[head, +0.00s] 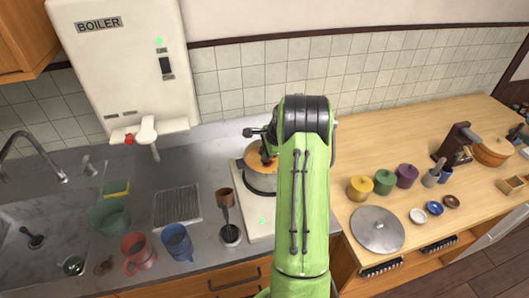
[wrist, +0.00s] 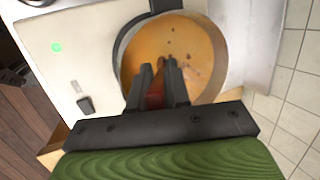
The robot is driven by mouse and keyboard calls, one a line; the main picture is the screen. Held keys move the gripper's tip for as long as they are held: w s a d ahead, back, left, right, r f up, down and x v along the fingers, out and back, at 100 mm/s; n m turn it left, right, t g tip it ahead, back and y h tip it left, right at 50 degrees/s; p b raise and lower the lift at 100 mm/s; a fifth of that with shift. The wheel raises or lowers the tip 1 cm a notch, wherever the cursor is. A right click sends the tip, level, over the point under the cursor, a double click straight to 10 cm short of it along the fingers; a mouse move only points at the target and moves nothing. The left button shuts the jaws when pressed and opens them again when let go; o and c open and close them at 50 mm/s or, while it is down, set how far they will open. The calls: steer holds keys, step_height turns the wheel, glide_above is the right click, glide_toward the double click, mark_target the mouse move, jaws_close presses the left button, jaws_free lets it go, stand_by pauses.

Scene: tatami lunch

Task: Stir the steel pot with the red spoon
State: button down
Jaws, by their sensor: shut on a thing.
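The steel pot (head: 259,184) stands on the white stove top, partly hidden behind my arm in the head view. In the wrist view the pot (wrist: 221,62) is seen from above, with orange-brown liquid and a few dark bits inside. My gripper (wrist: 158,72) is over the near part of the pot, its fingers shut on the red spoon (wrist: 155,93). Only a short red piece of the spoon shows between the fingers. Its lower end is hidden, so I cannot tell how deep it reaches.
Red (head: 138,252) and blue (head: 177,242) mugs are farther left. A large steel lid (head: 377,229) and several colored jars lie on the wooden counter to the right. The boiler (head: 120,65) hangs above left.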

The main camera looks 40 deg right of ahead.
steer(key=shift+w+d+f+b, duration=0.15)
steer(key=shift+d+f+b, duration=0.15)
steer(key=shift+f, duration=0.5)
steer(key=shift+w+d+f+b, duration=0.2)
steer(key=shift+d+f+b, duration=0.1)
steer(key=shift+f, duration=0.5)
steer(key=shift+w+d+f+b, duration=0.15)
steer(key=shift+d+f+b, duration=0.15)
steer(key=shift+f, duration=0.5)
steer(key=shift+a, duration=0.1)
